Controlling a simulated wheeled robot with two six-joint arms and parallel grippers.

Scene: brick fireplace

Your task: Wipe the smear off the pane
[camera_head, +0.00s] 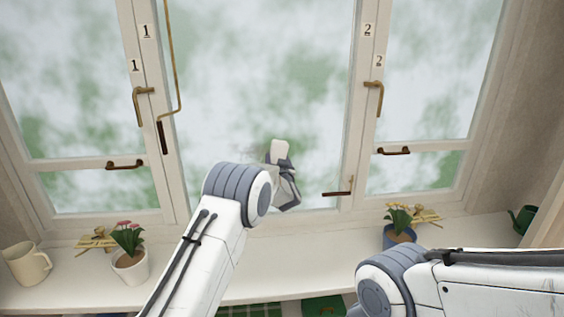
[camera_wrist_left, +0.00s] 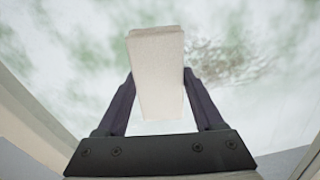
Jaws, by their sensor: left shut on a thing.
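The middle pane (camera_head: 225,75) is pale with blurred green behind it. A faint grey-brown smear (camera_head: 254,155) lies low on it, just left of the block, partly hidden by my arm. In the left wrist view the smear (camera_wrist_left: 232,60) shows as dark speckles right of the block. My left gripper (camera_head: 281,163) is shut on a whitish block (camera_head: 279,151), held upright in front of the pane. The block (camera_wrist_left: 157,75) sits between both fingers in the wrist view. I cannot tell whether it touches the glass. My right arm shows at lower right, but its gripper is out of view.
The sill (camera_head: 205,290) holds a cream mug (camera_head: 26,264), a white flowerpot (camera_head: 130,270), a blue flowerpot (camera_head: 398,236) and a green can (camera_head: 524,218). Window handles (camera_head: 374,97) and a brass rod (camera_head: 172,55) stand out from the frames.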

